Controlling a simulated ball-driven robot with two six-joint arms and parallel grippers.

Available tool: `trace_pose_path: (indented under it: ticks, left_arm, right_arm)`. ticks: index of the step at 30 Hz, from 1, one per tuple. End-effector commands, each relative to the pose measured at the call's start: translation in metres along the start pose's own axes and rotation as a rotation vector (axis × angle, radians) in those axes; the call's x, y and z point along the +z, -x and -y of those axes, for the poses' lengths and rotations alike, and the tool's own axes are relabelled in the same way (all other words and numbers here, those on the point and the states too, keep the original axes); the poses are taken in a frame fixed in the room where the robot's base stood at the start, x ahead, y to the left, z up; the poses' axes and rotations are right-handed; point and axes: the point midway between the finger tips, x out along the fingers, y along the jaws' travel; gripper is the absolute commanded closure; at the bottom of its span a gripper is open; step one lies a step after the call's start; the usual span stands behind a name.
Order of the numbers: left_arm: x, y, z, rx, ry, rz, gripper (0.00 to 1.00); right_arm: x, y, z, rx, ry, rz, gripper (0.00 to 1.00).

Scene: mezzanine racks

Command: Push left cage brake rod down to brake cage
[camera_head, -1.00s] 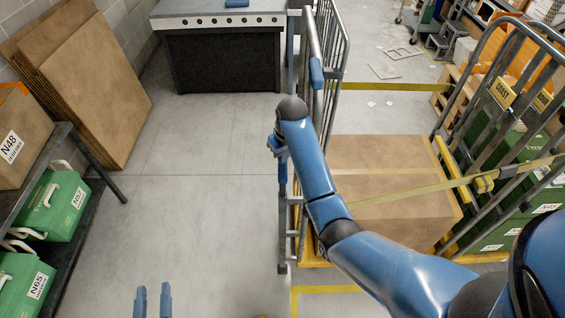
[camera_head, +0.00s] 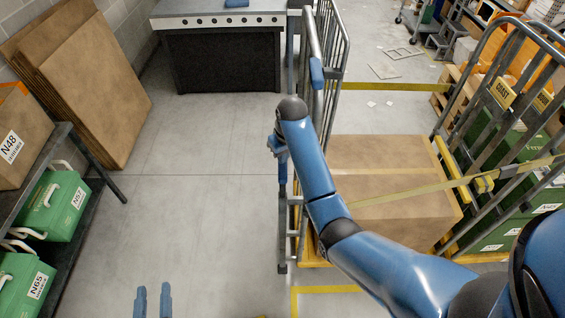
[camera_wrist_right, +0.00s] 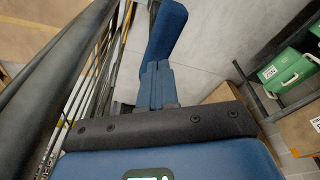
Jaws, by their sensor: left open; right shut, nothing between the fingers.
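The roll cage (camera_head: 334,90) stands right of centre in the head view. A brake rod with a blue grip (camera_head: 283,178) stands at its left side, above a grey lower post. In the right wrist view the blue grip (camera_wrist_right: 167,32) lies just beyond my fingertips. My right gripper (camera_head: 281,156) is shut and empty, pointing down at the top of the grip. Whether the fingertips touch it I cannot tell. My left gripper (camera_head: 153,291) is open and empty over bare floor at the lower left.
A large carton (camera_head: 390,220) sits in the cage behind a yellow strap (camera_head: 400,196). A shelf with green crates (camera_head: 55,205) stands at the left. Brown boards (camera_head: 95,85) lean on the wall. A dark bench (camera_head: 225,60) stands behind. The floor between is clear.

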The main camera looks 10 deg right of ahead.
Motion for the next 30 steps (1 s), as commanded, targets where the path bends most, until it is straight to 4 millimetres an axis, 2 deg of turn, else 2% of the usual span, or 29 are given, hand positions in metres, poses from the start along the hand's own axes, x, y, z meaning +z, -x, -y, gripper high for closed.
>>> trace_pose_path:
  ticks: [8,30]
  left_arm:
    - [0.004,0.000,0.000,0.000,0.000,0.000,0.57]
    - [0.019,0.000,0.000,0.000,0.000,0.000,0.57]
  right_arm:
    - [0.001,-0.007,0.000,0.000,0.000,0.000,1.00]
    - [0.009,-0.041,0.000,-0.001,0.000,0.004,1.00]
